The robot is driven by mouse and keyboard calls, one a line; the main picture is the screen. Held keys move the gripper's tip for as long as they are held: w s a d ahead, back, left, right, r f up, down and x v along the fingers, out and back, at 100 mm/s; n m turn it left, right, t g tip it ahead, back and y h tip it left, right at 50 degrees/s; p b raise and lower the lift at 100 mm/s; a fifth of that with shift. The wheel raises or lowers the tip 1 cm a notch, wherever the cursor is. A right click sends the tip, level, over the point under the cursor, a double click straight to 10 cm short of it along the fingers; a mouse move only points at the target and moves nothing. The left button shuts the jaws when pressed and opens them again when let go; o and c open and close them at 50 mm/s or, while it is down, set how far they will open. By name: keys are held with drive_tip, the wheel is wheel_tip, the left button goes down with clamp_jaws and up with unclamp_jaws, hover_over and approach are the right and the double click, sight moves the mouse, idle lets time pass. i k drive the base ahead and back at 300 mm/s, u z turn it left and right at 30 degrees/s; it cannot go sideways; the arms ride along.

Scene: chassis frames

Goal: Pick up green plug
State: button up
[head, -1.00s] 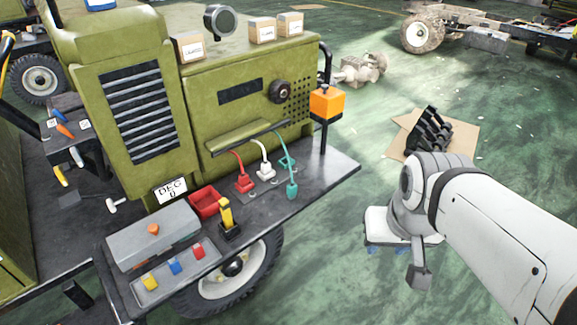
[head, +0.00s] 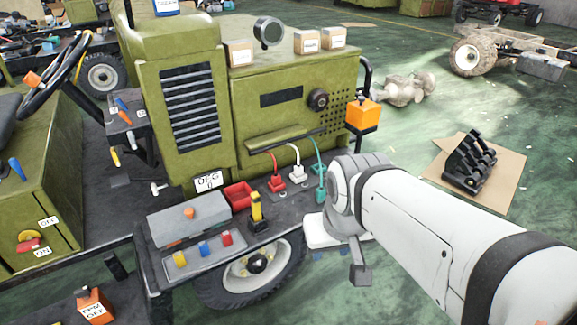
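The green plug (head: 320,187) stands at the right end of a row of plugs on the dark shelf (head: 291,208) of the olive vehicle. Its green cable (head: 318,158) rises toward the vehicle's front panel. A red plug (head: 276,184) and a white plug (head: 297,174) stand to its left. My gripper (head: 359,272) is at the end of my white arm, right of and below the green plug in the picture. My arm passes close to the plug's right side; I cannot tell whether they touch. The fingertips are not clear, so their opening cannot be judged.
A yellow-handled lever (head: 257,210), red tray (head: 238,196) and grey box (head: 188,219) occupy the shelf's left part. A black rack (head: 468,163) lies on cardboard to the right. Green floor is open between.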

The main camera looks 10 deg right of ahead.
sight(320, 192)
drive_tip(key=z, duration=0.05)
drive_tip(key=i, duration=1)
drive_tip(key=u, duration=0.05)
